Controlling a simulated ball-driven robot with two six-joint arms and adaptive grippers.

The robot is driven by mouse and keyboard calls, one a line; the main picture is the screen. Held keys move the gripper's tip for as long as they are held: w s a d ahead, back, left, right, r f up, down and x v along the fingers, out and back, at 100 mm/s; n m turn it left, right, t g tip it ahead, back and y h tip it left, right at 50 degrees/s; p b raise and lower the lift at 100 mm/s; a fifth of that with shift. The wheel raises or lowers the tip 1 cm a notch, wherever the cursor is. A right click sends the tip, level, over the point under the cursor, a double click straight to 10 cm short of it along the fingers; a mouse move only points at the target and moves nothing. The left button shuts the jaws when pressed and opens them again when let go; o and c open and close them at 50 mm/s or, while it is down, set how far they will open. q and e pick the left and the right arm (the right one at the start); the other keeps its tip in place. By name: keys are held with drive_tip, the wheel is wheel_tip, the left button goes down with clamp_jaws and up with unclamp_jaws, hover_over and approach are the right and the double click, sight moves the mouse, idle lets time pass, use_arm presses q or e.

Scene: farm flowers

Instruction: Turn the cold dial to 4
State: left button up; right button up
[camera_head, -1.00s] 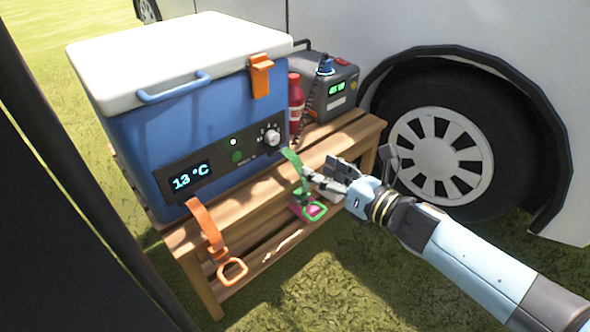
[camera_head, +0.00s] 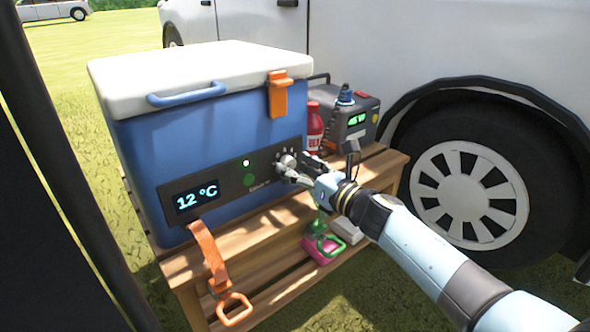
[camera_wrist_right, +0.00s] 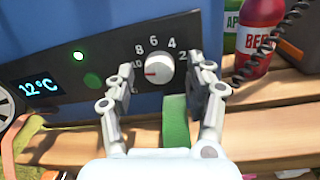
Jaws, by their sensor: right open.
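The cold dial (camera_wrist_right: 159,70) is a round white knob on the dark front panel (camera_head: 225,182) of the blue cooler (camera_head: 215,135). In the right wrist view its red mark points left, near the 10, with 8, 6, 4 and 2 printed around it. The dial (camera_head: 288,160) also shows in the head view, partly hidden by my gripper. My right gripper (camera_wrist_right: 158,88) is open, its two fingers on either side of the dial and slightly below it; I cannot tell whether they touch it. The panel display (camera_head: 197,198) reads 12 °C. My left gripper is out of view.
The cooler stands on a slatted wooden bench (camera_head: 270,230). An orange strap (camera_head: 210,255) hangs at the front left. A red bottle (camera_head: 314,128) and a grey power box (camera_head: 350,115) stand to the right. A green strap (camera_wrist_right: 175,122) lies below the dial.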

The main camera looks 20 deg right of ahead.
drive_tip(key=shift+w+a, duration=0.15)
drive_tip(key=shift+w, duration=0.2)
clamp_jaws()
